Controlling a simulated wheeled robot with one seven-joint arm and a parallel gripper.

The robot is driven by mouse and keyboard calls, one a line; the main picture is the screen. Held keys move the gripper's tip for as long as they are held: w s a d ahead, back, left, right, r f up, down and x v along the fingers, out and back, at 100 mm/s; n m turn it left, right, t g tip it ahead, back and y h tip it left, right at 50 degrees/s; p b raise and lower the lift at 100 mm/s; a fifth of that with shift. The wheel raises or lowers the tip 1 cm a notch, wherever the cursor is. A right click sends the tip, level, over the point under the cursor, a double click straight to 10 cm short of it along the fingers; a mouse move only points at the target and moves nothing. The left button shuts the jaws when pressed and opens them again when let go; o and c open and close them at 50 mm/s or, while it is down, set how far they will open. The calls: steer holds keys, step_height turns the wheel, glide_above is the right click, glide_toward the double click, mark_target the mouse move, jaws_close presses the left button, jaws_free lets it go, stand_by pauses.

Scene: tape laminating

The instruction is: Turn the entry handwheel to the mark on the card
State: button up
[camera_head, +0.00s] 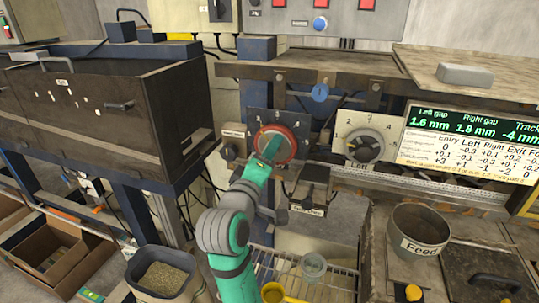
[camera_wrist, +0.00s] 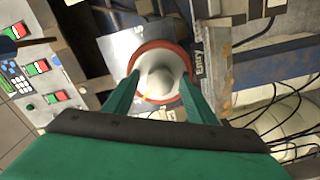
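The entry handwheel (camera_head: 290,135) has a red rim and sits on a grey plate with a numbered scale, left of centre in the head view. In the wrist view the handwheel (camera_wrist: 160,49) shows a red rim, pale face and rounded hub, beside an "Entry" label (camera_wrist: 200,66). My gripper (camera_head: 272,148) is in front of the wheel and hides part of it. In the wrist view its green fingers (camera_wrist: 159,77) are spread, one on each side of the hub, overlapping the rim. I cannot tell whether they touch it. The card (camera_head: 460,158) lists Entry, Left, Right and Exit values.
A second dial (camera_head: 365,146), labelled "Left", is to the right. Above the card, a display (camera_head: 450,122) reads left gap 1.6 mm, right gap 1.8 mm, track -4 mm. A dark cabinet (camera_head: 70,100) stands left. A "Feed" bucket (camera_head: 420,230) is lower right.

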steer(key=v, duration=1)
steer(key=shift+s+a, duration=0.15)
steer(key=shift+s, duration=0.25)
steer(key=shift+w, duration=0.1)
